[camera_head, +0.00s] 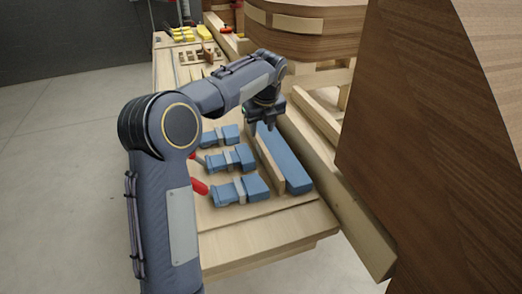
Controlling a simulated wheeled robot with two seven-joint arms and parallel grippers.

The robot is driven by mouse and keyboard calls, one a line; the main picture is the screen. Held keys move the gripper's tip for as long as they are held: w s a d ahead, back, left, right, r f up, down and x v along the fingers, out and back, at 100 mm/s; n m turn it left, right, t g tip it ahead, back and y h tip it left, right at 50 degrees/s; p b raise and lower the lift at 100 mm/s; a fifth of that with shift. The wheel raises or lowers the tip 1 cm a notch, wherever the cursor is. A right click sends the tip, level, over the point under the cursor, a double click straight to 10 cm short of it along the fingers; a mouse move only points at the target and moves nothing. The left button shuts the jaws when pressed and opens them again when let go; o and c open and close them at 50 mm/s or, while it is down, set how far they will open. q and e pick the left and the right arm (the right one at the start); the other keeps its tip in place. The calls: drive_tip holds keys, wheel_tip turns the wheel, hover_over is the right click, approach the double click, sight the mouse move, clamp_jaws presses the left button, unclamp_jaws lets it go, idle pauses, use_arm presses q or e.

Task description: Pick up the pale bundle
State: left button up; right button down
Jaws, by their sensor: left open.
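No pale bundle can be singled out with certainty. A pale wooden strip (270,162) stands on edge along a long blue block (286,160) on the workbench. My left gripper (262,128) points down at the far end of the strip and block. It is open, and its fingers are small and dark; I cannot tell whether they touch anything. Several blue pieces with pale bands, such as the nearest one (254,187), lie left of the strip. My right gripper is not in view.
The wooden bench (265,232) has a bare near end. A long wooden beam (345,212) and a large dark wooden panel (440,110) bound its right side. Red handles (199,187) show beside my left arm. Yellow pieces (181,34) lie at the far end.

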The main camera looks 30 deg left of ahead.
sight(261, 142)
use_arm(q)
drive_tip(key=shift+m, duration=0.5)
drive_tip(key=x, duration=0.2)
drive_tip(key=w+p+x, duration=0.1)
drive_tip(key=x, duration=0.5)
drive_tip(key=shift+w+a+r+p, duration=0.2)
drive_tip(key=shift+w+a+p, duration=0.1)
drive_tip(key=shift+w, duration=0.1)
drive_tip(key=shift+f, duration=0.35)
drive_tip(key=shift+c, duration=0.3)
clamp_jaws()
